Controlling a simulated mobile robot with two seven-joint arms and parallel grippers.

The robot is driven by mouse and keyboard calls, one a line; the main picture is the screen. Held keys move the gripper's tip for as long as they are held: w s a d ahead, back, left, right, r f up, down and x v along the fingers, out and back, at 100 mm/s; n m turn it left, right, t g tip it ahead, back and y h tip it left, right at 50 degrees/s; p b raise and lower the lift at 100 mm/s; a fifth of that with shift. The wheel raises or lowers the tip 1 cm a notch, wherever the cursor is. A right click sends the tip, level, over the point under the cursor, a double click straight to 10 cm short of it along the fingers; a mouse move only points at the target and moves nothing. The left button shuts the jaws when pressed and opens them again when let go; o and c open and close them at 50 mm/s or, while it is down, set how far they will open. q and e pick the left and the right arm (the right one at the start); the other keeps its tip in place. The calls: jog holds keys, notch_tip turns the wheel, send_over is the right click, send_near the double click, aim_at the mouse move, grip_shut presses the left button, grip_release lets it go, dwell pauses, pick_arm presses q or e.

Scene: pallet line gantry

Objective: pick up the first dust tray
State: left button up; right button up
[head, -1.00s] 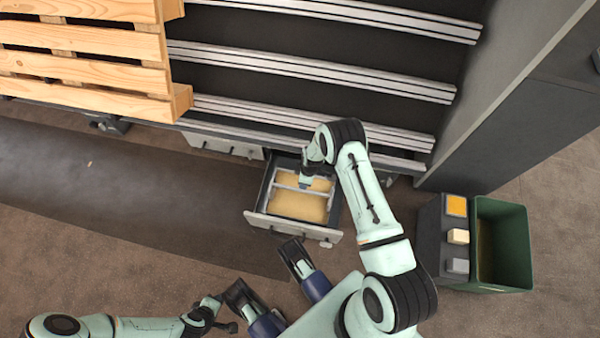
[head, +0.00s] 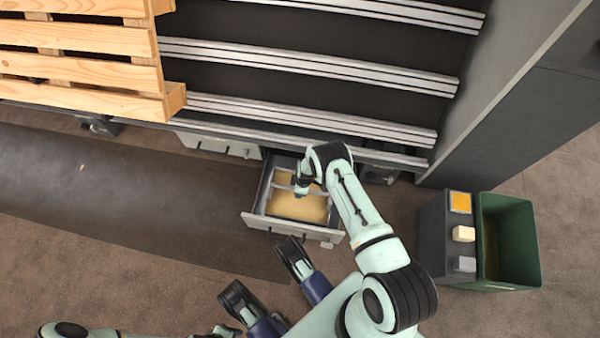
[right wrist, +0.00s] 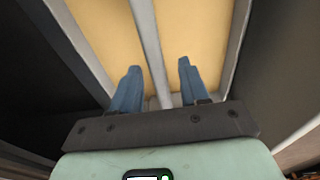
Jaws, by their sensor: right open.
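The dust tray (head: 267,199), grey-rimmed and filled with tan dust, sits in the pulled-out drawer (head: 288,227) under the rack. A light grey bar crosses the tray. My right gripper (head: 300,190) is over the tray, pointing down, partly hidden by its own wrist. In the right wrist view, its blue fingers (right wrist: 159,68) are open, one on each side of the grey bar (right wrist: 150,45), with a gap on both sides. The tray's rim (right wrist: 78,45) runs along the left there.
A green bin (head: 512,243) stands at the right, beside a dark box with an orange, a cream and a grey block on top (head: 446,234). A wooden pallet (head: 80,70) lies on the rack at upper left. A dark mat (head: 120,190) covers the floor left of the drawer.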

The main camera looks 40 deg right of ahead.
grip_shut()
dwell(1.4)
